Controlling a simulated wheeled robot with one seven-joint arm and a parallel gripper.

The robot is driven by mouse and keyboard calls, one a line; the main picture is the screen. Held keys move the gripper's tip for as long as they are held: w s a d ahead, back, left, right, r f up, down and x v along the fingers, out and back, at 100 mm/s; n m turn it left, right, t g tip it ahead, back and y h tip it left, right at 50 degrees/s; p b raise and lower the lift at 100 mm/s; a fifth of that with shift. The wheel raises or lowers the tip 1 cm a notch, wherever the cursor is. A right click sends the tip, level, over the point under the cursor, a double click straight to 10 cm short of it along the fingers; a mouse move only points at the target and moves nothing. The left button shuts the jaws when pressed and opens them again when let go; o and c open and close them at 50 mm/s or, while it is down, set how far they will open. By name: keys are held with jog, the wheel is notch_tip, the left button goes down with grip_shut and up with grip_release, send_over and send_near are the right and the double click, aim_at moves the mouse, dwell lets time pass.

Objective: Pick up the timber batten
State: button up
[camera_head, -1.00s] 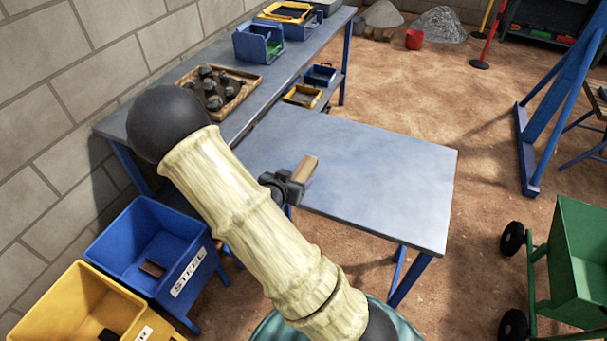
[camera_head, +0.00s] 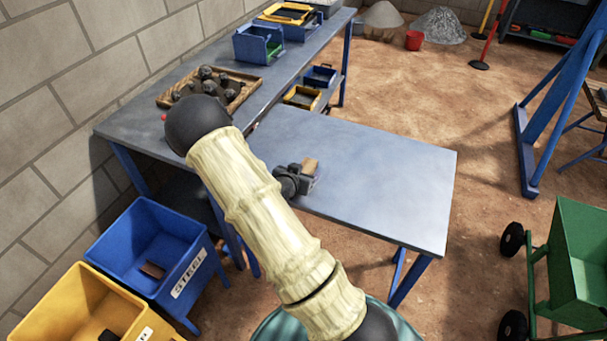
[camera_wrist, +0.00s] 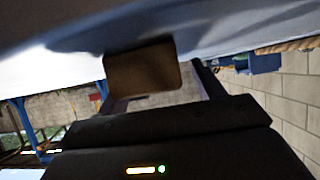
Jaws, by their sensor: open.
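The timber batten (camera_head: 310,164) is a short brown block on the grey table, left of its middle. My gripper (camera_head: 304,173) is low over the table at the batten and partly hides it in the head view. In the wrist view, the batten's end (camera_wrist: 143,74) shows close up against the table surface (camera_wrist: 225,35). My dark fingers stand to either side of it, apart and open. I cannot tell whether either finger touches it.
A wooden tray of dark lumps (camera_head: 243,94) sits on the long bench (camera_head: 140,118) behind my arm. A blue STEEL bin (camera_head: 190,275) and a yellow bin (camera_head: 52,312) stand at left. The table's right part (camera_head: 400,190) is clear.

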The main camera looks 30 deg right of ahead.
jog(key=shift+w+d+f, duration=0.15)
jog(key=shift+w+d, duration=0.05)
dwell(0.4)
jog(key=c, duration=1.1)
notch_tip(320, 180, up, 10)
jog(key=shift+r+p, duration=0.1)
jog(key=shift+p, duration=0.2)
jog(key=shift+a, duration=0.1)
